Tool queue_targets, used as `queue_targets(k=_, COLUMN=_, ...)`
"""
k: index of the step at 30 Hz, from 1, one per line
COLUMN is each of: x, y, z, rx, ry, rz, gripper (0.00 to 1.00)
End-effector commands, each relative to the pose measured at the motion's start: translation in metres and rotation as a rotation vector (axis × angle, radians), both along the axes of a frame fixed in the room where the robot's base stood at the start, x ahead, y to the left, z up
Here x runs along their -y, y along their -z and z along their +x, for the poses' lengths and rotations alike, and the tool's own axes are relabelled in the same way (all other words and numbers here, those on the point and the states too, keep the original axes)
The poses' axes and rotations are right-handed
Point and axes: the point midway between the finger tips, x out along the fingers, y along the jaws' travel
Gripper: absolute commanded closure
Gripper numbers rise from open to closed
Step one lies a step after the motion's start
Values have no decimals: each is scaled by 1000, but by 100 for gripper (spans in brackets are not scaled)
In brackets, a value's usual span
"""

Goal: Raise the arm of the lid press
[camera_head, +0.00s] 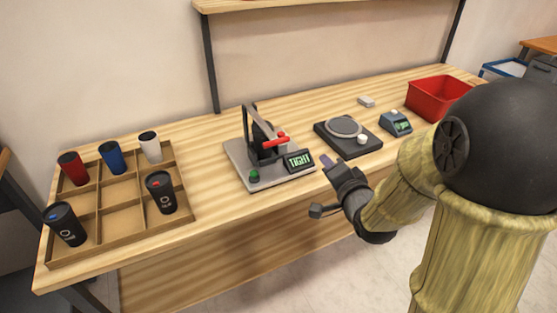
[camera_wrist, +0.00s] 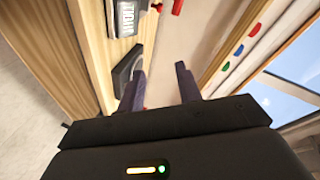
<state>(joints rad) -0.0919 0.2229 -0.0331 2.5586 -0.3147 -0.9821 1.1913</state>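The lid press (camera_head: 262,150) stands on the table at the middle, on a grey base, with an upright frame and a black body. Its red handle (camera_head: 275,142) sticks out to the right, low in front of the upright. Its display (camera_head: 299,160) reads "TIGHT", and a green button (camera_head: 254,175) is at the front left. My gripper (camera_head: 328,163) is right of the press near the front edge, apart from the handle. In the wrist view its two fingers (camera_wrist: 160,88) are spread with nothing between them. The display (camera_wrist: 125,17) and a red part (camera_wrist: 177,6) show at the top there.
A black turntable unit (camera_head: 350,143), a small blue device (camera_head: 396,123) and a red bin (camera_head: 438,96) stand to the right. A wooden tray (camera_head: 121,220) with several cups is at the left. A shelf (camera_head: 270,5) hangs above the back. Bare table lies between tray and press.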

Motion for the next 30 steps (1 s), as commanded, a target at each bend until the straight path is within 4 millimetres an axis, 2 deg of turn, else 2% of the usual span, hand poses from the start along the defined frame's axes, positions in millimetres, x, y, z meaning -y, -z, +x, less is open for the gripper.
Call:
queue_targets(k=1, x=-5, y=21, z=1, rx=23, ry=-10, rz=51, gripper=65)
queue_targets(k=13, x=-41, y=65, z=-4, rx=168, ry=-147, rz=507, gripper=65)
queue_targets(k=19, x=-49, y=68, z=-10, rx=194, ry=-205, rz=641, gripper=65)
queue_targets(k=30, x=-50, y=64, z=-10, rx=195, ry=-208, rz=651, gripper=65)
